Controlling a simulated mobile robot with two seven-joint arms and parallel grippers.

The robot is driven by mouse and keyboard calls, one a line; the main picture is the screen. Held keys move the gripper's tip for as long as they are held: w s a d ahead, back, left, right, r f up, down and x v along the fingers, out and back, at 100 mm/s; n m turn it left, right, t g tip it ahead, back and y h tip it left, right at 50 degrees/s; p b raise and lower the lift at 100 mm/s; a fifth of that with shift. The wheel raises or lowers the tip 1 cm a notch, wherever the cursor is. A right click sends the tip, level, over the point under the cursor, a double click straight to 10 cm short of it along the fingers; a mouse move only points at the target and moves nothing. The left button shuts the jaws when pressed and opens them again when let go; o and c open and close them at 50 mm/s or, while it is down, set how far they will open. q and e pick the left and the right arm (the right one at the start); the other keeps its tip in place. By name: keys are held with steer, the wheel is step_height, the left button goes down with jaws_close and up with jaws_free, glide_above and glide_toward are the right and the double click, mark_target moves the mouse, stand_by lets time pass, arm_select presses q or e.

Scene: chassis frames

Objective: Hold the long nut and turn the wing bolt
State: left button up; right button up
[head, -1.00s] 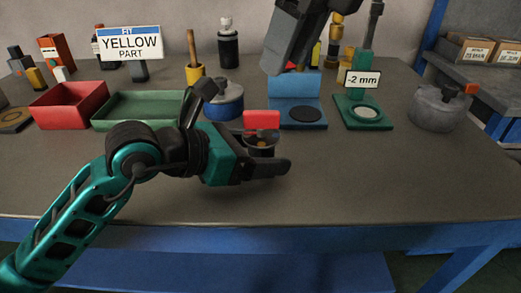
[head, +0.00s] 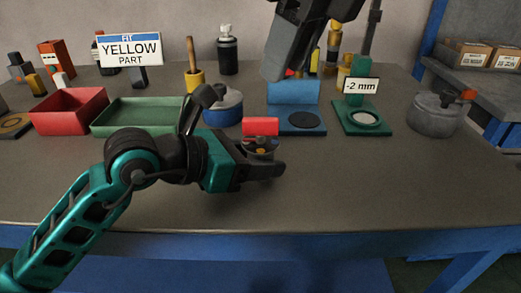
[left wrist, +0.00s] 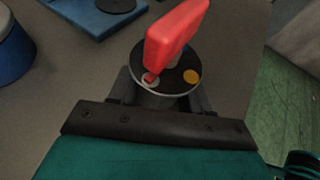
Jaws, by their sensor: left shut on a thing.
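The wing bolt has a red flat wing (head: 260,127) that stands up from a round dark top. The left wrist view shows the wing (left wrist: 177,35) tilted to the upper right. The round top (left wrist: 168,80) carries a yellow dot and a pale ring. My left gripper (head: 262,171) is shut around the body under this top, taken as the long nut, near the table's middle. The fingers hide most of that body. My right gripper (head: 290,45) hangs above and behind the wing, apart from it. Its fingertips are not clear.
A red bin (head: 68,112) and a green tray (head: 140,113) stand at left. A blue round pot (head: 222,108), a blue stand (head: 300,121) and a green stand (head: 361,117) marked "-2 mm" stand behind the gripper. A grey pot (head: 435,115) stands at right. The front table is clear.

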mark_target(263, 118)
steer(key=a+f+n, duration=0.1)
steer(key=f+n, duration=0.1)
steer(key=f, duration=0.1)
steer(key=w+f+n+g+y, duration=0.1)
steer(key=f+n, duration=0.2)
steer(key=w+a+f+n+g, duration=0.1)
steer(key=f+n, duration=0.1)
steer(key=f, duration=0.1)
steer(key=shift+w+a+f+n, duration=0.2)
steer(key=shift+a+f+n, duration=0.05)
steer(key=shift+a+n, duration=0.1)
stand_by(0.4)
jaws_close()
stand_by(0.4)
